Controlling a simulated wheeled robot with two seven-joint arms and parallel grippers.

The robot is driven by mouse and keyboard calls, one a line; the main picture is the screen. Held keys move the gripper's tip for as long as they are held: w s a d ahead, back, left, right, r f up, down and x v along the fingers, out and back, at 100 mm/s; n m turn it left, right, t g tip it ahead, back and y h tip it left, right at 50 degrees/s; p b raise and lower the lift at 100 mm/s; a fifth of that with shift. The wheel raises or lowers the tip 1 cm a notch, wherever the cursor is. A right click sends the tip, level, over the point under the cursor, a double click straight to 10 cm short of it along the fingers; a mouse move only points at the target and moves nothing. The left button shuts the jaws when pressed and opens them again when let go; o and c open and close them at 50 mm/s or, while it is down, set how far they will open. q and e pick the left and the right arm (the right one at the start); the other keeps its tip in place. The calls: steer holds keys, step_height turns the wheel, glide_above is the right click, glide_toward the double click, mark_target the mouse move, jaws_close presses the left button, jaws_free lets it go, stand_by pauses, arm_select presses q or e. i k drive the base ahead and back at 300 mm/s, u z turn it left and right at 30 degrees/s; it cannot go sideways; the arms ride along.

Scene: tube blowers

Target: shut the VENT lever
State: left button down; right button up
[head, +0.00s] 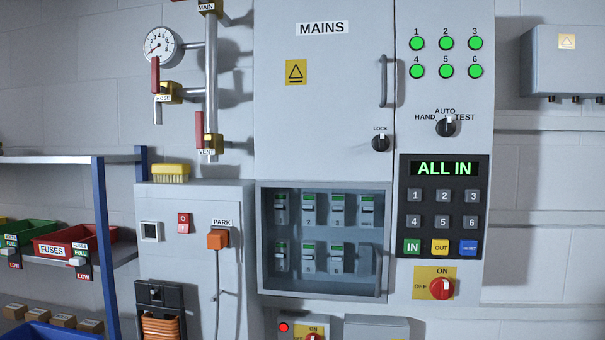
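The VENT lever (199,130) is a red handle at the bottom of the vertical grey pipe (211,80), in the upper left of the head view. It stands upright, parallel to the pipe, at a yellow valve body (213,142). A white VENT label (206,152) sits just below it. Neither of my grippers is in view.
A second upright red lever (155,75) is at the HOSE valve (170,93), below a round gauge (159,44). A MAIN valve (209,7) is at the top edge. The MAINS cabinet (322,100) stands right of the pipe. A yellow brush (171,173) lies below.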

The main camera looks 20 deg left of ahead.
mark_target(202, 144)
steer(key=u, duration=0.05)
steer(key=k, duration=0.1)
steer(key=u, duration=1.3)
